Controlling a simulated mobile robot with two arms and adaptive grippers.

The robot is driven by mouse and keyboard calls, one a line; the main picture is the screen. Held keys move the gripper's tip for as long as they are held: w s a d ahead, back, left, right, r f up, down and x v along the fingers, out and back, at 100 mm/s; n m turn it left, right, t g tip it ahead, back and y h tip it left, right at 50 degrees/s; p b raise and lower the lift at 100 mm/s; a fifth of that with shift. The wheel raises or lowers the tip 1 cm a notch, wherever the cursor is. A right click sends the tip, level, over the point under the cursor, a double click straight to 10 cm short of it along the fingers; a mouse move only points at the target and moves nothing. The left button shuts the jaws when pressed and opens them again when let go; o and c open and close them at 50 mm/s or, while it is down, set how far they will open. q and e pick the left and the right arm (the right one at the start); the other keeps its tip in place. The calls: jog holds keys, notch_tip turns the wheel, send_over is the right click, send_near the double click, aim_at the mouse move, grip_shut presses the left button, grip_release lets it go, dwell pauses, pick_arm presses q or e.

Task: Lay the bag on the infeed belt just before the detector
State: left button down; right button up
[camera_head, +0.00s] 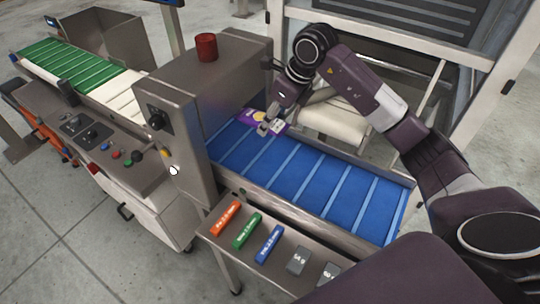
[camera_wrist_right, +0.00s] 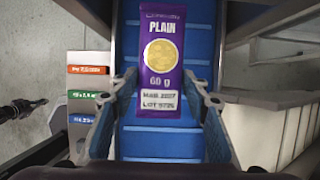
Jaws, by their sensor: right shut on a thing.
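The purple bag (camera_head: 249,117), marked PLAIN with a yellow round picture, is at the detector end of the blue infeed belt (camera_head: 315,186). In the right wrist view the bag (camera_wrist_right: 161,52) lies lengthwise along the belt (camera_wrist_right: 160,146), printed face up. My right gripper (camera_head: 269,128) is shut on the bag's near end, with a finger on each side in the wrist view (camera_wrist_right: 160,101). I cannot tell whether the bag touches the belt. The grey metal detector (camera_head: 207,87) stands just beyond the bag. My left gripper is not in view.
A red beacon (camera_head: 206,47) tops the detector. A side shelf (camera_head: 283,272) beside the belt holds orange, green and blue test sticks and grey blocks. A green and white belt (camera_head: 62,60) runs beyond the detector. A white frame (camera_head: 468,112) stands behind. The near belt is clear.

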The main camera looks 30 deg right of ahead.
aim_at(267, 162)
notch_tip(267, 162, down, 15)
jog(key=shift+r+p, duration=0.1)
jog(key=shift+p, duration=0.75)
jog(key=o, duration=1.2)
jog(key=shift+c, duration=0.2)
jog(key=shift+r, duration=0.15)
jog(key=shift+s+d+r, duration=0.1)
jog(key=shift+d+r, duration=0.05)
jog(key=shift+r, duration=0.2)
jog(key=b+v, duration=0.1)
jog(key=v, duration=1)
